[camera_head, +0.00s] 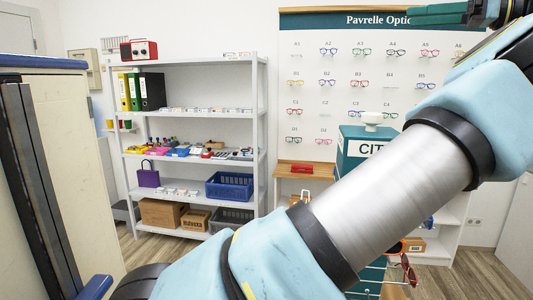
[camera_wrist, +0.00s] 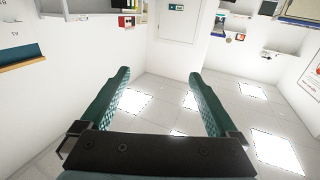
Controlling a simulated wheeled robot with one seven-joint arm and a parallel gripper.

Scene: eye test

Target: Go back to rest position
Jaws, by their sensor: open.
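My gripper (camera_head: 412,14) is at the top right of the head view, partly cut off by the picture's top edge, with green fingers pointing left. It is high, in front of the top of the eyeglass display board (camera_head: 345,75). In the wrist view my gripper (camera_wrist: 164,78) has its two green-padded fingers spread wide apart with nothing between them. The wrist view appears upside down, with the white ceiling and bright light panels (camera_wrist: 190,100) behind the fingers. My light-blue and grey arm crosses the head view from bottom centre to upper right.
A white shelf unit (camera_head: 263,130) with bins, boxes and binders stands at left centre. A teal cabinet marked "CIT" (camera_head: 352,148) is partly hidden behind my arm. Red glasses (camera_head: 409,272) show below my arm. A cream panel (camera_head: 85,150) stands close at left. Wood floor (camera_head: 165,250) shows between.

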